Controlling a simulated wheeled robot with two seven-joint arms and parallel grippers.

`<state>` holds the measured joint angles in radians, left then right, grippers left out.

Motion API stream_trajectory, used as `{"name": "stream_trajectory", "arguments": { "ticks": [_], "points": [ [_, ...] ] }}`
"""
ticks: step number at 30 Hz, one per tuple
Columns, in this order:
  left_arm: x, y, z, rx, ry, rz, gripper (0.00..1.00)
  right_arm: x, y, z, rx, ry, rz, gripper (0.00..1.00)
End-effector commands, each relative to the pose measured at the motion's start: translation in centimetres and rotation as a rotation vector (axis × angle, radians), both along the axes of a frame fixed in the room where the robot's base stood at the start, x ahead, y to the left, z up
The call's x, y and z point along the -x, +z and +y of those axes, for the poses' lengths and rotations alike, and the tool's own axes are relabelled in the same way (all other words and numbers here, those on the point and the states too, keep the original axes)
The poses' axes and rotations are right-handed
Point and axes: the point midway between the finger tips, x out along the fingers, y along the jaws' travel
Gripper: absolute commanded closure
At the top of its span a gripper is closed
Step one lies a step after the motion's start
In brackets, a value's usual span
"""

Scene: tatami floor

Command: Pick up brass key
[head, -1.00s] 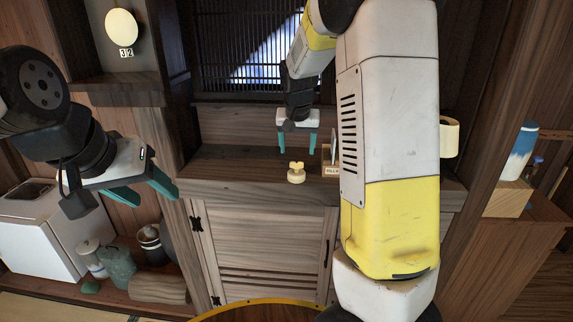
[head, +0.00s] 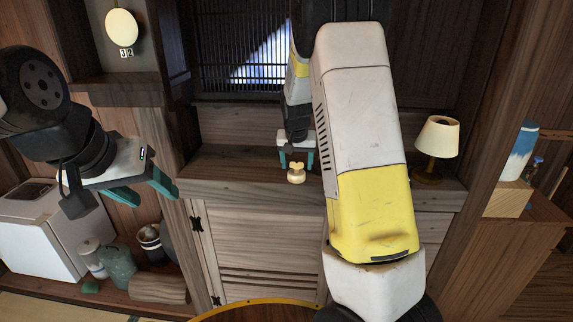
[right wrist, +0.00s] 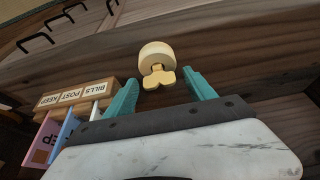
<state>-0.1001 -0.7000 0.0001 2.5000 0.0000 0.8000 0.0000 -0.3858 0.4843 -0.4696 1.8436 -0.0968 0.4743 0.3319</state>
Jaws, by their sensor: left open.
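The brass key (head: 297,172) is a pale gold piece with a lobed top on a round base. It rests near the front edge of the wooden counter (head: 240,180). In the right wrist view the key (right wrist: 157,70) lies ahead of and between the teal fingertips. My right gripper (head: 297,162) is open just behind the key in the head view; its fingers (right wrist: 162,85) are spread and hold nothing. I cannot tell whether they touch the key. My left gripper (head: 150,190) is open and empty at the left, away from the counter.
A letter sorter (right wrist: 75,98) with labelled slots and coloured papers stands beside my right gripper. A small lamp (head: 436,145) is at the counter's right. A blue-white vase (head: 521,150) stands further right. A white box (head: 40,235) and jars sit low at the left.

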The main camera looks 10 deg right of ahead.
Motion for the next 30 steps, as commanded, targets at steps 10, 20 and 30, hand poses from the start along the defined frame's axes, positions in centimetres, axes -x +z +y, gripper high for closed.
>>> {"name": "stream_trajectory", "arguments": {
  "ticks": [10,20,30],
  "points": [
    [0.0,0.0,0.0,0.0,0.0,0.0,0.45,0.0,0.0,0.0,0.0,0.0,0.0,0.97],
    [0.0,0.0,0.0,0.0,0.0,0.0,0.45,0.0,0.7,0.0,-0.001,0.0,-0.001,0.98],
    [0.0,0.0,0.0,0.0,0.0,0.0,0.45,1.8,3.8,0.1,-0.002,0.001,0.0,0.98]
  ]
}}
